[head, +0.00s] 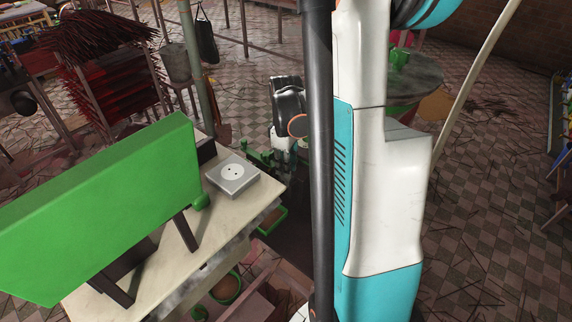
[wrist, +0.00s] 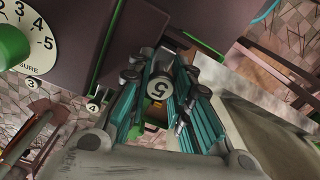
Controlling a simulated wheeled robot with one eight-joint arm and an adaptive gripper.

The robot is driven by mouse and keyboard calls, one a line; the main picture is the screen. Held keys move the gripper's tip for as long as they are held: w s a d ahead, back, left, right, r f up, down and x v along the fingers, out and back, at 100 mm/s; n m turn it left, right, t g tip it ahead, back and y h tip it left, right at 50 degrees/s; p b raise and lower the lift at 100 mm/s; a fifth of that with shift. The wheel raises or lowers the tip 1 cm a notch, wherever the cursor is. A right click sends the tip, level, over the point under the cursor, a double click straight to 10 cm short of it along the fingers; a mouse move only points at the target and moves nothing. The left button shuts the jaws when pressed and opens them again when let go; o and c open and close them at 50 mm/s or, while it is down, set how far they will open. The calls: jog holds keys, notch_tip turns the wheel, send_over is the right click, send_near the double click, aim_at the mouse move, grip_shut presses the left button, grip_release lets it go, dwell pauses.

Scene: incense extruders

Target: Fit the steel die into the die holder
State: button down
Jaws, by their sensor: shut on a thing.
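My gripper (wrist: 160,72) shows in the wrist view with its teal fingers closed in on a small grey thing, which appears to be the steel die, though its outline is not clear. A pale round face marked 5 (wrist: 160,87) shows between the fingers; I cannot tell whether it belongs to the held thing. A dark boxy body (wrist: 165,30) lies beyond the fingertips. I cannot make out the die holder or its opening.
A green machine (head: 110,205) stands on a pale table (head: 150,265). A grey square block (head: 232,182) with a white two-dot disc sits at the table's right. A white pressure dial (wrist: 28,40) is at the wrist view's upper left. Tags 3 (wrist: 32,82) and 4 (wrist: 92,107) show nearby.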

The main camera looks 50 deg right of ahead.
jog(key=c, duration=1.4)
grip_release()
jog(key=shift+o, duration=0.2)
jog(key=shift+r, duration=0.1)
jog(key=shift+r, duration=3.65)
